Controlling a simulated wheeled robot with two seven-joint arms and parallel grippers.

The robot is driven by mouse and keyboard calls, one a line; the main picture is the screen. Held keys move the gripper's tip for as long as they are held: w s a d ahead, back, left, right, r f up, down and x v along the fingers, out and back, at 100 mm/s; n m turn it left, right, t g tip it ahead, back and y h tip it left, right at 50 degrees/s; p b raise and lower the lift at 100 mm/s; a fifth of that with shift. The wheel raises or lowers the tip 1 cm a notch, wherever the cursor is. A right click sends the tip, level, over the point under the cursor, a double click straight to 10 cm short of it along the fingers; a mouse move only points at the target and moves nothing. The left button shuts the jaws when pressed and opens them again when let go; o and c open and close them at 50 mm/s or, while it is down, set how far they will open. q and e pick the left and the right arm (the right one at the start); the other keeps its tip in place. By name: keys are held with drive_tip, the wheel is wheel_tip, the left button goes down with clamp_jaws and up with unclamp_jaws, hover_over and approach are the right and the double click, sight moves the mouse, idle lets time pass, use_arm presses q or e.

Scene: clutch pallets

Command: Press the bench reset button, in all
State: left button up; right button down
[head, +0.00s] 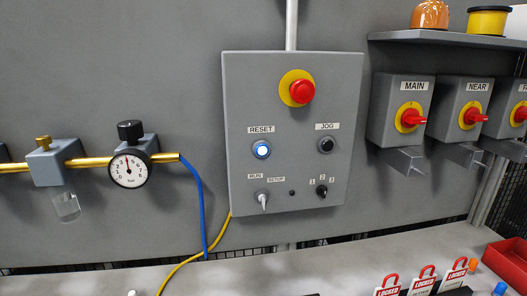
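The reset button (261,149) is a round button on the left of the grey control panel (240,95), under a label reading RESET. It glows white-blue. A black JOG button (326,145) sits to its right, and a red emergency stop (302,92) on a yellow ring is above. Below are a key switch (262,201) marked RUN and SETUP and a black selector (321,191) marked 1, 2, 3. Neither of my grippers shows in the head view. Nothing covers the panel's face.
A gauge (129,168) on a brass pipe is left of the panel, with a blue hose (196,205) hanging from it. Red-handled switch boxes (401,108) are at right. Red padlocks with LOCKED tags (423,281) and a red bin (508,263) are on the bench (320,265).

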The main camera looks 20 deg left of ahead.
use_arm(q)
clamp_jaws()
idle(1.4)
